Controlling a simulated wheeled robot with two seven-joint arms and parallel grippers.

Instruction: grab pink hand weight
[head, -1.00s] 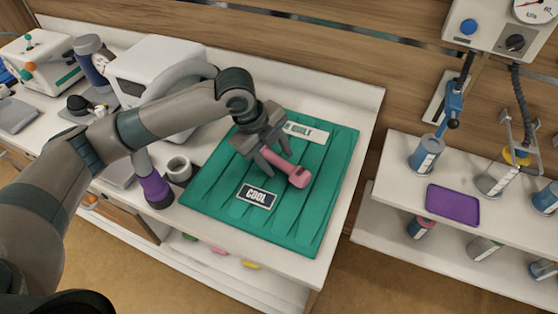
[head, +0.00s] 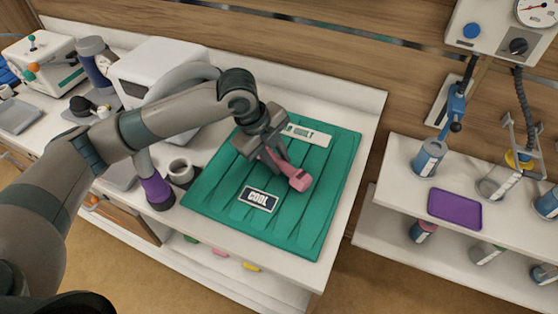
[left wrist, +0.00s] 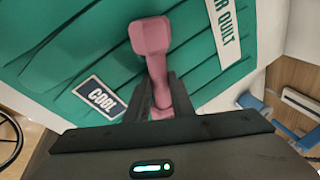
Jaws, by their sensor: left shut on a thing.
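The pink hand weight (head: 298,180) is over the green quilted mat (head: 308,235), in the middle of the head view. My left gripper (head: 276,158) is shut on the weight's handle. In the left wrist view the weight (left wrist: 150,36) shows one end large and near the top, and its handle runs down between my left gripper's fingers (left wrist: 158,97). Its other end is partly hidden by the fingers and palm. Whether the weight touches the mat is hard to tell. My right gripper is not in view.
A dark "COOL" label (head: 258,198) and a white label (head: 306,134) lie on the mat. A grey mug (head: 180,171) and a purple-based lamp (head: 157,190) stand left of it. A shelf with a purple tray (head: 454,209) and several canisters is at the right.

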